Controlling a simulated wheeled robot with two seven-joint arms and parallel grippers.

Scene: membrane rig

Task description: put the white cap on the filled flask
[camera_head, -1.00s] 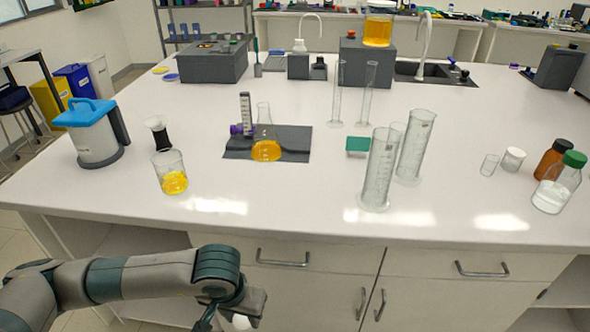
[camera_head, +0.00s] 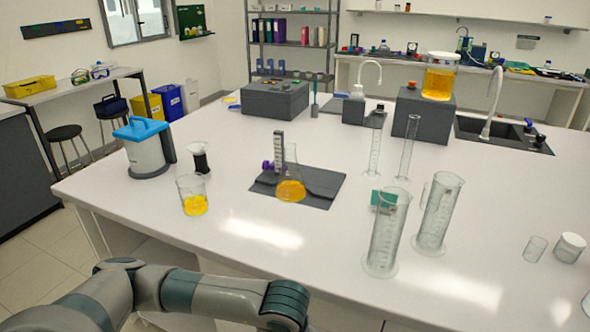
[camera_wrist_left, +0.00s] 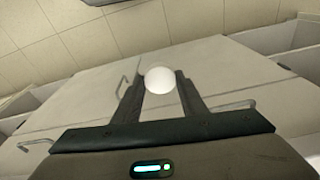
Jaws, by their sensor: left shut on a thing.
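The filled flask (camera_head: 291,187) is a conical glass flask with orange liquid. It stands on a dark mat (camera_head: 325,184) in the middle of the bench, and no cap shows on its mouth. My left gripper (camera_wrist_left: 160,84) is shut on the white cap (camera_wrist_left: 159,79), which looks like a round white ball between the fingertips in the left wrist view. Cabinet fronts and floor show behind it. In the head view my left arm is low, in front of the bench edge, and its gripper is out of the picture. My right gripper is in neither view.
A beaker of yellow liquid (camera_head: 194,196) stands left of the mat. Tall glass cylinders (camera_head: 387,235) stand right of the flask. A dark upright scale (camera_head: 279,152) is close behind the flask. The bench front between beaker and cylinders is clear.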

